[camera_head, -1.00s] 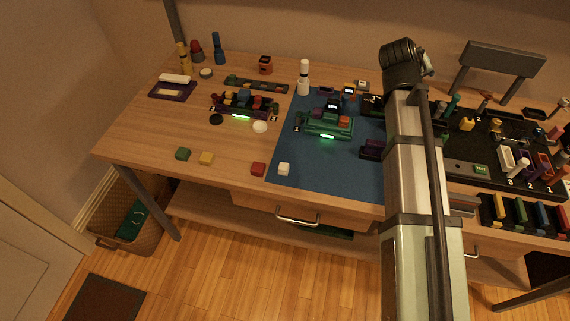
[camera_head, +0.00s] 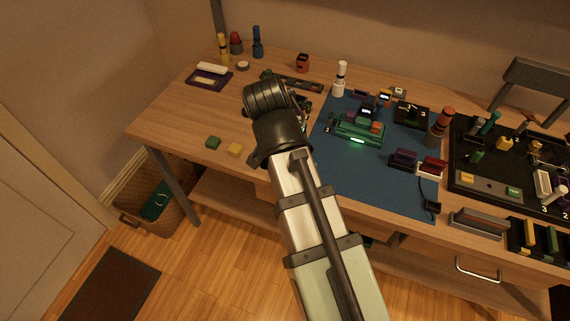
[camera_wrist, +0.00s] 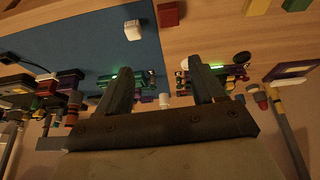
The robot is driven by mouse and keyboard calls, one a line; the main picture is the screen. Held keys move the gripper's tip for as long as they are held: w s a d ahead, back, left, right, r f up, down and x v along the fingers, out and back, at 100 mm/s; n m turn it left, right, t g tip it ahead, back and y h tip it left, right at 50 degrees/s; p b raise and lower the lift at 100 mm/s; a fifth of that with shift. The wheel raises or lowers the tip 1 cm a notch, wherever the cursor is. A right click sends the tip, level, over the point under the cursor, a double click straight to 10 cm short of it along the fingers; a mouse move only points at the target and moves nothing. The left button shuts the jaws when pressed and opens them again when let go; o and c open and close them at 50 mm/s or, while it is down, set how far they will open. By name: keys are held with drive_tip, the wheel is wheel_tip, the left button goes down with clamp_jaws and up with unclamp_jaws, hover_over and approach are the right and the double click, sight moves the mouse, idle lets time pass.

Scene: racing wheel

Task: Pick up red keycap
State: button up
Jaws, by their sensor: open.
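The red keycap (camera_wrist: 168,14) is a small red block on bare wood at the top edge of the wrist view, close to the edge of the blue mat (camera_wrist: 60,40). My gripper (camera_wrist: 159,64) is open and empty in the wrist view. Its two fingers are wide apart, and the red keycap appears above and beyond the fingertips, not between them. In the head view my arm hides the red keycap and the gripper's fingers.
A white keycap (camera_wrist: 133,30) lies on the mat close to the red one. Yellow (camera_head: 235,149) and green (camera_head: 213,142) keycaps lie left of my arm. A lit green device (camera_head: 360,130) stands on the mat. The wood around the yellow and green keycaps is clear.

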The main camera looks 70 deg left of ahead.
drive_tip(key=shift+w+a+f, duration=0.1)
drive_tip(key=shift+a+f, duration=0.45)
drive_tip(key=shift+f, duration=1.6)
drive_tip(key=shift+w+a+f, duration=0.15)
drive_tip(key=shift+a+f, duration=0.45)
drive_tip(key=shift+f, duration=1.6)
drive_tip(key=shift+w+a+f, duration=0.1)
drive_tip(key=shift+a+f, duration=0.45)
drive_tip(key=shift+f, duration=1.6)
drive_tip(key=shift+c, duration=0.2)
drive_tip(key=c, duration=1.1)
